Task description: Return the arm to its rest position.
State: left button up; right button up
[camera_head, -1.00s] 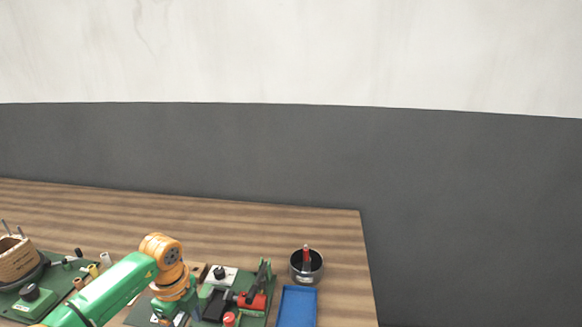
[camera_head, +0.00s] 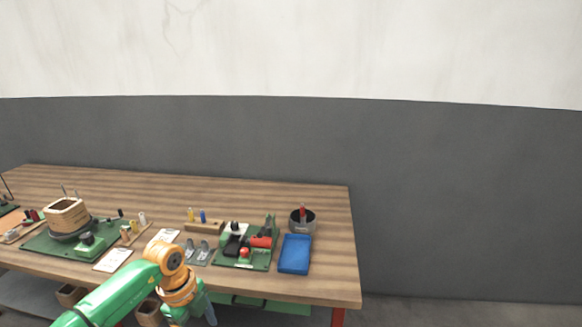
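My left arm, green with an orange wrist joint, comes in from the lower left. Its end (camera_head: 205,310) points down at the bottom of the picture, in front of the table's front edge. The fingertips are not clearly visible, so I cannot tell whether the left gripper is open or holds anything. My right arm and gripper are not in view.
The wooden table (camera_head: 300,193) carries a green board with a wooden coil form (camera_head: 66,216), a green fixture with red and black parts (camera_head: 246,262), a round metal pot (camera_head: 302,220) and a blue tray (camera_head: 295,254). The table's right end is mostly clear.

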pick_arm(q)
jog(key=w+d+f+n+t+h, duration=0.1)
jog(key=d+f+n+t+h, duration=0.2)
jog(key=d+h, duration=0.4)
jog(key=d+f+n+t+h, duration=0.1)
jog(key=d+f+t+h, duration=0.25)
jog(key=d, duration=0.55)
jog(key=s+a+f+n+t+y, duration=0.1)
jog(key=s+a+f+n+y, duration=0.45)
jog(key=f, duration=0.45)
jog(key=s+a+f+n+t+y, duration=0.1)
jog(key=s+a+f+n+y, duration=0.3)
jog(key=s+a+f+n, duration=0.45)
jog(key=s+a+f+g+y, duration=0.1)
jog(key=s+f+g, duration=0.2)
jog(key=s, duration=0.8)
jog(key=s+a+f+n+g+y, duration=0.1)
jog(key=s+f+g, duration=0.3)
jog(key=s+f, duration=0.3)
jog(key=s, duration=0.4)
jog(key=shift+s+n+y, duration=0.2)
jog(key=shift+n+y, duration=0.1)
